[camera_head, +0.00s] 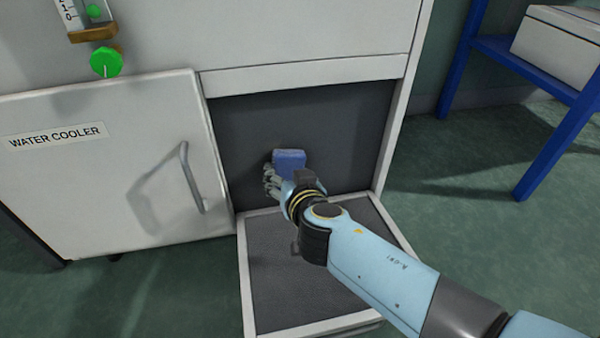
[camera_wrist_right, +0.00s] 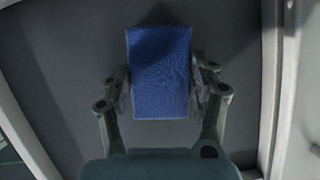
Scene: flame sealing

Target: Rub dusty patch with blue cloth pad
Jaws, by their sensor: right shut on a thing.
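The blue cloth pad (camera_head: 289,160) is a small block in front of the dark grey panel inside the open cabinet recess. My right gripper (camera_head: 276,180) is shut on it. In the right wrist view, the pad (camera_wrist_right: 160,72) sits between the two fingers of the right gripper (camera_wrist_right: 163,92), its blue face toward the camera. The pad is close to the grey panel (camera_head: 340,125); I cannot tell if it touches. No distinct dusty patch shows; the pad and arm may cover it. My left gripper is not in view.
A grey tray-like flap (camera_head: 268,275) with a pale rim lies open below the recess. A white door labelled WATER COOLER (camera_head: 100,185) with a handle is at left. A green knob (camera_head: 106,62) is above it. A blue shelf frame (camera_head: 550,155) holding a white box (camera_head: 560,38) stands at right.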

